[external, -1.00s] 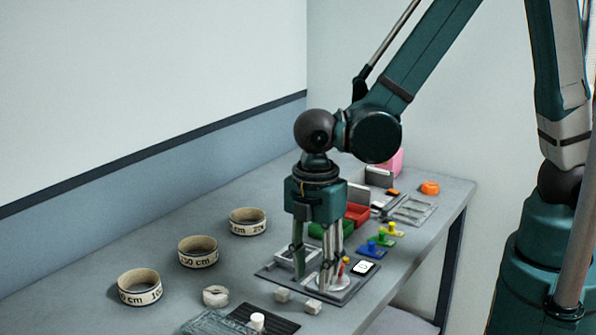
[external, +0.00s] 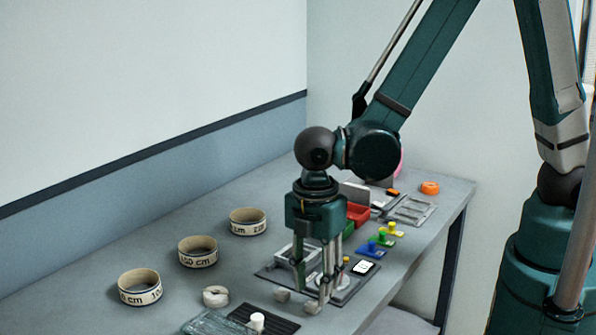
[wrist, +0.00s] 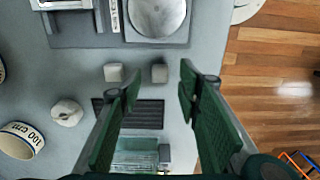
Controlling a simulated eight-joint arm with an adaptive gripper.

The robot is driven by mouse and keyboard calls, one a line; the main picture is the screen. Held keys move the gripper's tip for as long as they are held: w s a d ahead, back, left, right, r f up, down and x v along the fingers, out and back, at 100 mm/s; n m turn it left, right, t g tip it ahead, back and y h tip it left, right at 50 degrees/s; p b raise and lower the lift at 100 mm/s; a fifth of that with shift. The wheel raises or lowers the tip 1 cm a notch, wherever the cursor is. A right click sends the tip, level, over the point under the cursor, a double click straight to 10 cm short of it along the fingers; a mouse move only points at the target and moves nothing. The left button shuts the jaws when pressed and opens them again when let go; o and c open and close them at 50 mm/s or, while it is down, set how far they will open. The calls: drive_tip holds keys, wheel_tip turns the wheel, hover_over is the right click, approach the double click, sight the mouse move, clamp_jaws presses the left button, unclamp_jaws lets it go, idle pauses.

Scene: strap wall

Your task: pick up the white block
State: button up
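The left block (external: 283,295) also shows in the wrist view (wrist: 114,72). The right block (external: 313,307) also shows in the wrist view (wrist: 159,73), where it appears between the fingertips. My gripper (external: 312,294) points down with its fingers apart, just above and behind the right block. In the wrist view my gripper (wrist: 161,80) is open with nothing held. I cannot tell exactly how high the tips are above the table.
A whitish round piece (external: 215,296) and several strap rings (external: 198,251) stand left. Colored pegs (external: 383,239) stand further back.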

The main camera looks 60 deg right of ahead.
sight(315, 301)
drive_tip(key=shift+f, duration=1.85)
drive_tip(key=c, duration=0.8)
